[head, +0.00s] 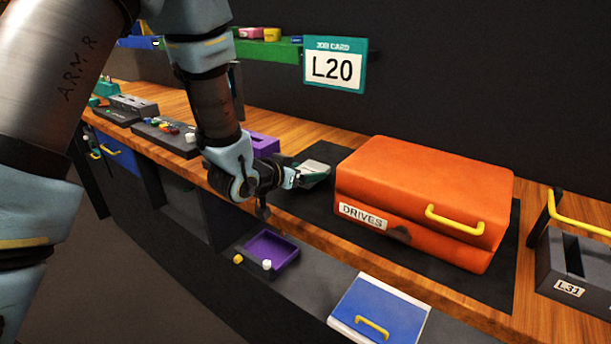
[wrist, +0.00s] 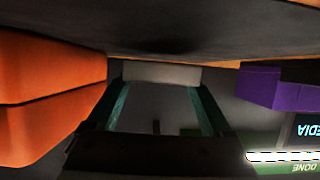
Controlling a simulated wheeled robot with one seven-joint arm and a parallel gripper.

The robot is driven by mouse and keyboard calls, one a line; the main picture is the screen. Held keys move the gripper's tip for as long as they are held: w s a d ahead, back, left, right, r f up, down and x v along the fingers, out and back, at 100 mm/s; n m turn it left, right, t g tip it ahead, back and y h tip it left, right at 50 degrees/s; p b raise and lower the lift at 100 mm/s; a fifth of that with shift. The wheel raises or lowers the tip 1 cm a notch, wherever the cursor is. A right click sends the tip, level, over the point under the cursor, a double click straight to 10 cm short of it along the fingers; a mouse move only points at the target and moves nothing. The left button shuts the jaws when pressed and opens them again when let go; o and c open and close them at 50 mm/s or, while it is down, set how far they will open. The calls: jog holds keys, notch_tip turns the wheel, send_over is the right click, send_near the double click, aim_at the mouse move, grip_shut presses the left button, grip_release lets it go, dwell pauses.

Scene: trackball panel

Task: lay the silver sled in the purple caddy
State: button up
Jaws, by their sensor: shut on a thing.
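My gripper (head: 297,178) is shut on the silver sled (head: 316,168) and holds it over the dark mat, just left of the orange case. In the wrist view, a pale end of the sled (wrist: 160,73) shows between the teal-edged fingers. A purple box (head: 264,145) stands on the bench behind my wrist, partly hidden by my arm. It also shows in the wrist view (wrist: 275,90) at the right. A shallow purple tray (head: 285,252) is set lower, in front of the bench. I cannot tell which purple thing is the caddy. The sled is apart from both.
The orange case (head: 430,190), labelled DRIVES, is closed beside my gripper on the dark mat (head: 318,205). A grey unit with a yellow handle (head: 580,262) stands at the right. A blue panel with a yellow handle (head: 380,310) is low in front. Control panels (head: 170,135) stand at left.

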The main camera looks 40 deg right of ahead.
jog(key=shift+f, duration=0.8)
jog(key=shift+f, duration=0.1)
jog(key=o, duration=1.3)
jog(key=shift+c, duration=0.2)
jog(key=b+v, duration=0.2)
jog(key=v, duration=0.7)
jog(key=shift+a, duration=0.2)
jog(key=shift+s+a+r+p, duration=0.1)
jog(key=shift+r+p, duration=0.25)
jog(key=shift+p, duration=0.9)
jog(key=p+v, duration=0.1)
jog(key=p, duration=0.3)
jog(key=shift+a+r, duration=0.15)
jog(key=shift+a, duration=0.1)
jog(key=shift+s+a+p, duration=0.2)
jog(key=shift+a+p, duration=0.15)
jog(key=shift+p, duration=0.4)
